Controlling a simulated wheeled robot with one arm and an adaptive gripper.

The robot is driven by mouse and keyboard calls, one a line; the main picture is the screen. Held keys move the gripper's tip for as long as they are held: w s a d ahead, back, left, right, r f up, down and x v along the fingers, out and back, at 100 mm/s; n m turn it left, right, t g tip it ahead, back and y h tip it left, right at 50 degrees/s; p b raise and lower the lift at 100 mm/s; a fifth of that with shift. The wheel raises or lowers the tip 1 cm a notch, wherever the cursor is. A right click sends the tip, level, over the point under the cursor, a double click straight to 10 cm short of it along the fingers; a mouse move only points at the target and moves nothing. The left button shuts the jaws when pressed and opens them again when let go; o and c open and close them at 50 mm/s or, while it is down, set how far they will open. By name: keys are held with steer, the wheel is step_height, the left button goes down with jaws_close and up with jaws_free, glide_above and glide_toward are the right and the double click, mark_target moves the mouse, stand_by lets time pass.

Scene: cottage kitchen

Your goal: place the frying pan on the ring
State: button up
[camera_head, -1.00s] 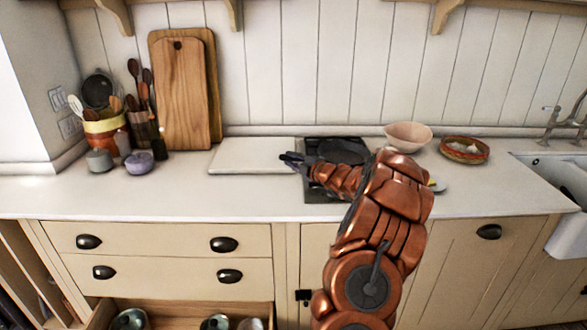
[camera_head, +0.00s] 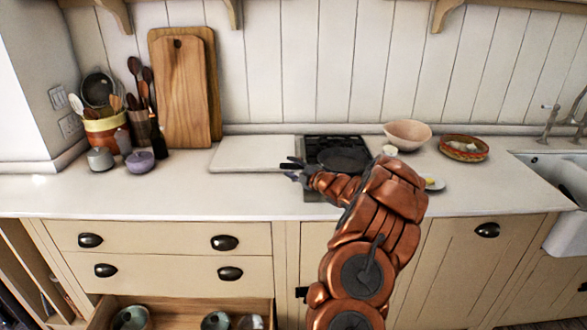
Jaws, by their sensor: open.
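The dark frying pan (camera_head: 345,159) is over the black hob (camera_head: 325,143), which is set in the worktop. It looks level and covers the middle of the hob, hiding any ring beneath it. I cannot tell whether its base rests fully on the grate. My gripper (camera_head: 291,170) is open at the hob's left edge, beside the pan. A dark bar there may be the pan's handle or a finger; the two are hard to tell apart. My copper-coloured arm hides the hob's front right part.
A pale board (camera_head: 255,153) lies left of the hob. A pink bowl (camera_head: 407,134), a patterned dish (camera_head: 464,148) and a small plate (camera_head: 432,184) are to the right. Utensil pots and wooden boards (camera_head: 185,95) stand at the back left. A drawer below is open.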

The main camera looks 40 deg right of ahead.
steer(key=shift+s, duration=0.1)
steer(key=shift+s+d+r+b, duration=0.15)
steer(key=shift+s+b, duration=0.4)
steer(key=shift+s, duration=1.4)
steer(key=shift+s+a+r+b, duration=0.15)
steer(key=shift+s+b, duration=0.4)
steer(key=shift+s, duration=1.45)
steer(key=shift+s+d+r+b, duration=0.15)
steer(key=shift+s+b, duration=0.4)
steer(key=shift+s, duration=1.4)
